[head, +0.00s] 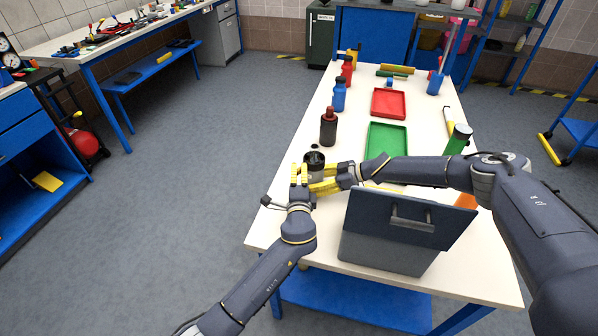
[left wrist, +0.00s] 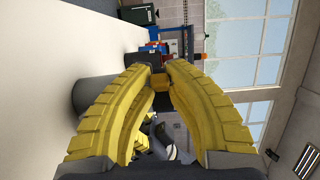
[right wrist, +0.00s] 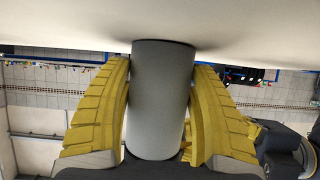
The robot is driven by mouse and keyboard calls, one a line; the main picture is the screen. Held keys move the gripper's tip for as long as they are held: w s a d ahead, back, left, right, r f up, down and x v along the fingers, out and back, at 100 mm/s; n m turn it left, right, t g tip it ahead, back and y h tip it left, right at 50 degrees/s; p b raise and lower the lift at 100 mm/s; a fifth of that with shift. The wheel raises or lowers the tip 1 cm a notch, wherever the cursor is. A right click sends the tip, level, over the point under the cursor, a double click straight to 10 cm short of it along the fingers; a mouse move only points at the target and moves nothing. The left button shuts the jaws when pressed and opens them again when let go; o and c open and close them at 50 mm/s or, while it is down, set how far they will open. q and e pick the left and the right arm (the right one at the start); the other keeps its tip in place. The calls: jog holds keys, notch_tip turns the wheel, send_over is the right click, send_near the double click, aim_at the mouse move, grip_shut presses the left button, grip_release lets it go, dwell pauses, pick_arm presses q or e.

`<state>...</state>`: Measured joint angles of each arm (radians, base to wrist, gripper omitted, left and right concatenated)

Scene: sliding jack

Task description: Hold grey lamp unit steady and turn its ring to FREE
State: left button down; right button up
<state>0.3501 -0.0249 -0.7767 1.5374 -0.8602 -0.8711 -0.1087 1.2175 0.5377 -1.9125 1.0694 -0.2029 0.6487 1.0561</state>
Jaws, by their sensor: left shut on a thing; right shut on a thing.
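The grey lamp unit (head: 316,172) stands upright near the table's left edge, with a dark top. In the right wrist view its plain grey body (right wrist: 160,95) is between the yellow fingers of my right gripper (head: 328,181), which is shut on it low down. My left gripper (head: 303,176) reaches in higher and is shut at the dark ring near the top. In the left wrist view the fingertips (left wrist: 159,75) meet around a dark part with a small yellow piece, and the grey body (left wrist: 95,93) shows beside them. The ring's markings cannot be read.
A grey bin with a blue lid (head: 405,222) stands close in front of my right arm. A dark bottle with a red cap (head: 328,128) is behind the lamp. A green tray (head: 386,140) and a red tray (head: 388,103) lie farther back.

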pick_arm(q)
jog(key=shift+a+f, duration=0.15)
jog(key=shift+f, duration=0.1)
jog(key=c, duration=1.6)
grip_release()
jog(key=shift+o, duration=1.4)
jog(key=shift+r, duration=0.1)
jog(key=shift+s, duration=0.1)
jog(key=s, duration=1.1)
jog(key=shift+s+a, duration=0.35)
jog(key=shift+a, duration=0.05)
